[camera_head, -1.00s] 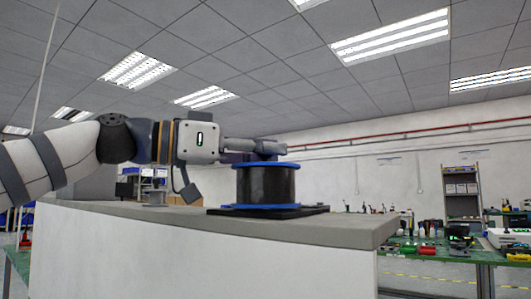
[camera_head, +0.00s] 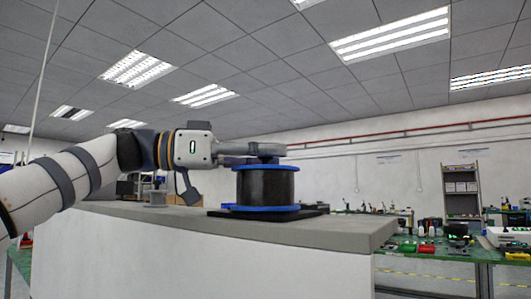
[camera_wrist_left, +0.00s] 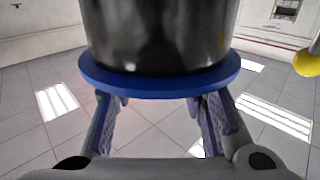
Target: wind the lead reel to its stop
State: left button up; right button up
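The lead reel (camera_head: 265,186) is a black drum with blue flanges, upright on a dark base plate on the grey-topped bench. My left gripper (camera_head: 264,150) comes in from the left, level, with its fingers just over the reel's top flange. In the left wrist view, the drum and one blue flange (camera_wrist_left: 160,84) fill the upper middle. The gripper's two fingers (camera_wrist_left: 160,108) stand apart and run behind that flange. The flange hides the fingertips, so I cannot tell whether they hold anything. My right gripper is not in view.
The bench top (camera_head: 340,229) is clear to the right of the reel. A small grey spool-like part (camera_head: 156,197) stands behind my left arm. A green workbench (camera_head: 430,252) with several tools is at the right, with a shelf rack (camera_head: 461,190) behind it.

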pick_arm(q)
jog(key=s+a, duration=0.1)
jog(key=a, duration=1.1)
jog(key=shift+s, duration=0.35)
